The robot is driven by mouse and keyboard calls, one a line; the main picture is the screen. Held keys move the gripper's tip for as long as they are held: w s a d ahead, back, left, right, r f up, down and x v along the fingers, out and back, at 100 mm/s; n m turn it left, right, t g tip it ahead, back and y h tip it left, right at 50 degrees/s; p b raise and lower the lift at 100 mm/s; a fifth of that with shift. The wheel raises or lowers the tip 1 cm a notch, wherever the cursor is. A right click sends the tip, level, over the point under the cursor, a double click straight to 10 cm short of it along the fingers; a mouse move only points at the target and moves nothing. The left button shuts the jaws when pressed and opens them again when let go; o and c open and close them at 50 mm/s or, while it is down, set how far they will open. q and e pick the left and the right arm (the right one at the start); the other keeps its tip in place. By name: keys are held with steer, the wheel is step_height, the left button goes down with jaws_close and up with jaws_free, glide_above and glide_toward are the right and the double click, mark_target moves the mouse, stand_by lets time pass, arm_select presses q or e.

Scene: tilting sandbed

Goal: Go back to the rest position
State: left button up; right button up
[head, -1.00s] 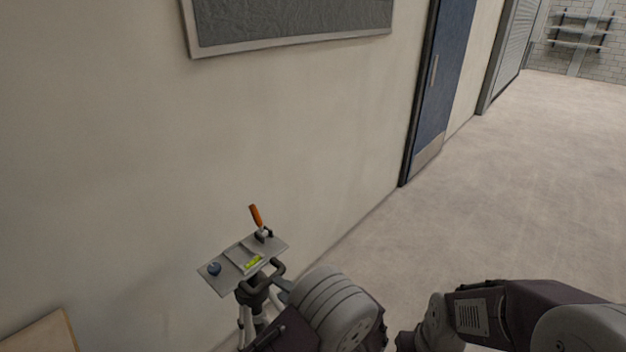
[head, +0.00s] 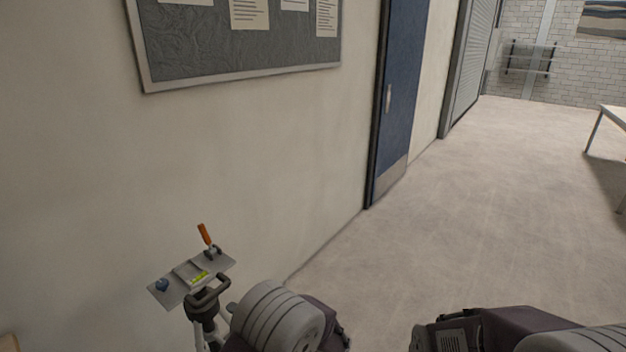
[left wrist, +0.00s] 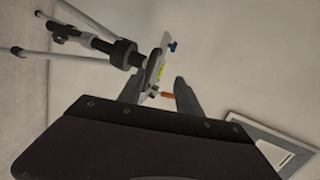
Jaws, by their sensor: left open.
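A small grey tilting plate (head: 165,290) stands on a tripod (head: 202,308) beside the wall. It carries an orange-handled clamp (head: 205,235), a yellow-green level (head: 199,277) and a blue knob (head: 162,285). My left arm is at the bottom of the head view, right of the tripod; its gripper does not show clearly there. In the left wrist view my left gripper (left wrist: 160,92) is open, with the plate and the orange handle (left wrist: 167,95) showing beyond and between its fingers. I see nothing held. My right arm shows at the bottom right; its gripper is out of view.
The wall with a notice board (head: 235,50) runs along the left, then a blue door (head: 400,100) and a grey shutter (head: 468,70). A white table (head: 616,116) stands at the far right. The floor (head: 480,200) in the middle is clear.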

arm_select(q)
steer(key=s+a+r+n+g+h+p, duration=0.2)
steer(key=s+a+r+n+g+h, duration=0.15)
steer(key=s+a+n+g, duration=0.65)
steer(key=s+d+f+m+h, duration=0.1)
steer(key=s+f+h, duration=0.2)
steer(key=s+h, duration=0.5)
steer(key=d+f+m+t+h, duration=0.2)
steer(key=d+m+t, duration=0.2)
steer(key=d, duration=0.4)
steer(key=shift+w+d+f, duration=0.15)
steer(key=shift+w+f, duration=0.1)
steer(key=shift+w, duration=0.15)
steer(key=shift+s+d, duration=0.1)
